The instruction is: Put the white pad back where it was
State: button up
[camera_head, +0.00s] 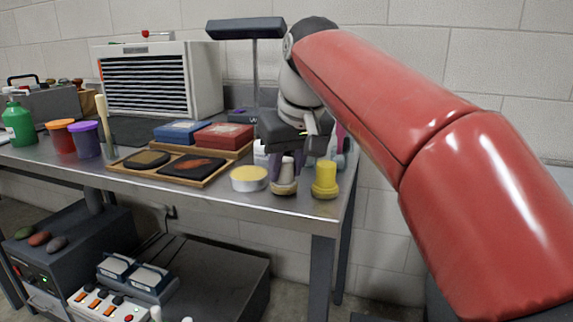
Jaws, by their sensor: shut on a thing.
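My gripper (287,162) points down at the front right of the metal table. Its fingers are shut on a small cream-white piece with a rounded, wider base (284,188), which I take to be the white pad. The fingers hide its upper part. Its base is at or just above the tabletop; I cannot tell whether it touches. A yellow piece of similar shape (325,181) stands just to its right. A round white tin with a yellow top (249,180) is just to its left.
A wooden tray (209,178) with dark pieces lies left of the tin, with blue (181,132) and red (223,136) boxes behind. White and pink items stand partly hidden behind my gripper. The table's front edge (255,210) and right end are close. A lamp (246,29) rises behind.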

jog(key=shift+f, duration=0.2)
jog(key=o, duration=0.9)
jog(key=v, duration=0.8)
jog(key=shift+s+a+f, duration=0.1)
jog(key=shift+s+a, duration=0.1)
